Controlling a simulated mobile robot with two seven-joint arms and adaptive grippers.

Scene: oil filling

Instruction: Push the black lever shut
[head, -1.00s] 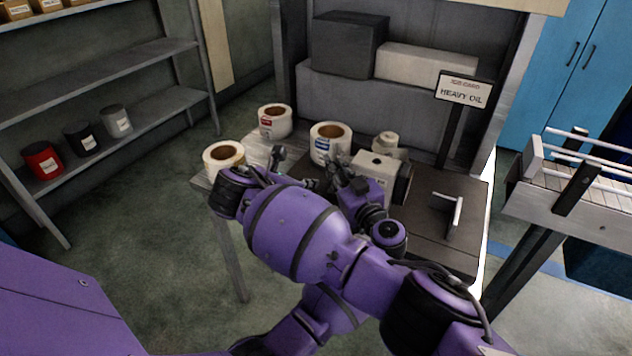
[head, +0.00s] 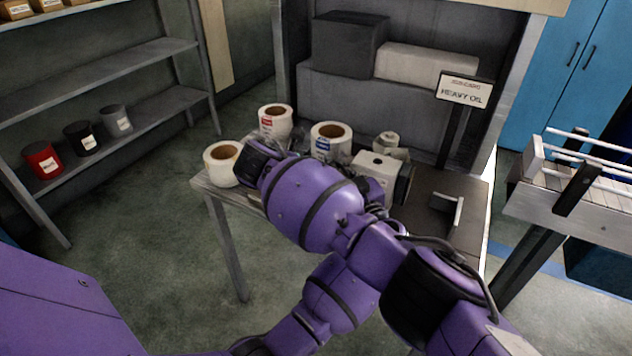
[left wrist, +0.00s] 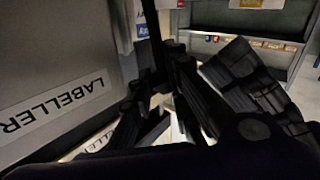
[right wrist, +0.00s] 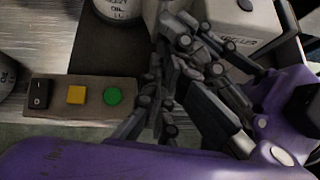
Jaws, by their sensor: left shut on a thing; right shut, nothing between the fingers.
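The white labeller box (head: 375,166) stands on the table, with its lettering beside the grippers in the right wrist view (right wrist: 234,28). My left gripper (left wrist: 158,90) is shut on a dark thing; a narrow black bar (left wrist: 154,40) rises by its fingertips, but I cannot tell whether it is the lever. In the head view my left arm mostly covers that gripper. My right gripper (right wrist: 157,75) is shut and empty, close beside the left fingers. I cannot make out the black lever surely in any view; dark grippers crowd that spot.
A switch panel (right wrist: 58,96) carries a black rocker, a yellow button (right wrist: 76,95) and a green button (right wrist: 112,96). Several label rolls (head: 331,138) stand behind the arm. A heavy oil sign (head: 465,90) stands behind.

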